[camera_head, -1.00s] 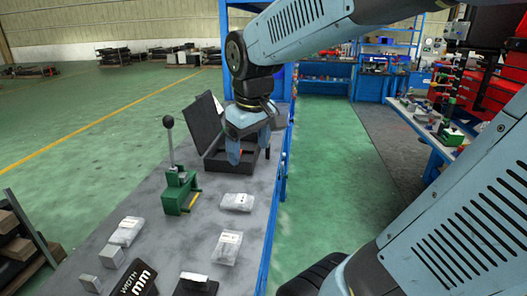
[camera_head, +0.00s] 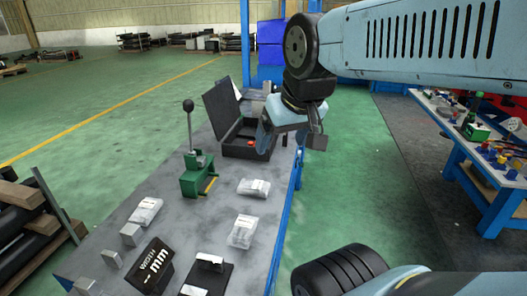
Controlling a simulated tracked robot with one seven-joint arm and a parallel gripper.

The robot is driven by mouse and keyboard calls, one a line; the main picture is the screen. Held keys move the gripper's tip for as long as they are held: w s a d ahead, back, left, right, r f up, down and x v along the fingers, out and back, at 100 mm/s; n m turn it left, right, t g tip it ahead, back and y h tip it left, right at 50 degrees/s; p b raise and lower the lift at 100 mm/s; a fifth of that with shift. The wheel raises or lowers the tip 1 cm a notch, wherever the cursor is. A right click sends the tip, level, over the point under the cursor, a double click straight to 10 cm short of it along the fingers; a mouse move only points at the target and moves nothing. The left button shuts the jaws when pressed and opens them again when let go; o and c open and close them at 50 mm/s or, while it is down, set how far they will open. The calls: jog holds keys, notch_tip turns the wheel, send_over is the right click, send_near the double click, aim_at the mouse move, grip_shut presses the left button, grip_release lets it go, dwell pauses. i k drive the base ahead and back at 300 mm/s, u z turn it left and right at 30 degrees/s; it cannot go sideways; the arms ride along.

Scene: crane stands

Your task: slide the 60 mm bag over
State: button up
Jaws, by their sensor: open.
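Three clear bags with white labels lie flat on the grey bench: one near the middle (camera_head: 254,187), one closer to me (camera_head: 244,231), and one to the left (camera_head: 146,211). The labels are too small to read, so I cannot tell which bag is the 60 mm one. My gripper (camera_head: 291,141) is open and points down near the bench's right edge, above and beyond the middle bag and touching none of the bags. Nothing shows between its fingers.
An open black case (camera_head: 238,150) stands behind the bags, partly hidden by my gripper. A green lever press (camera_head: 198,178) stands left of the middle bag. A width display (camera_head: 152,266), a black stand (camera_head: 208,277) and grey blocks (camera_head: 131,234) are at the near end. Green floor lies right.

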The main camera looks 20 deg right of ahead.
aim_at(255, 189)
jog(key=u, duration=0.15)
jog(key=k, duration=0.5)
jog(key=u, duration=0.75)
jog(key=k, duration=1.05)
jog(key=z, duration=0.4)
jog(key=i, duration=1)
jog(key=u, duration=0.05)
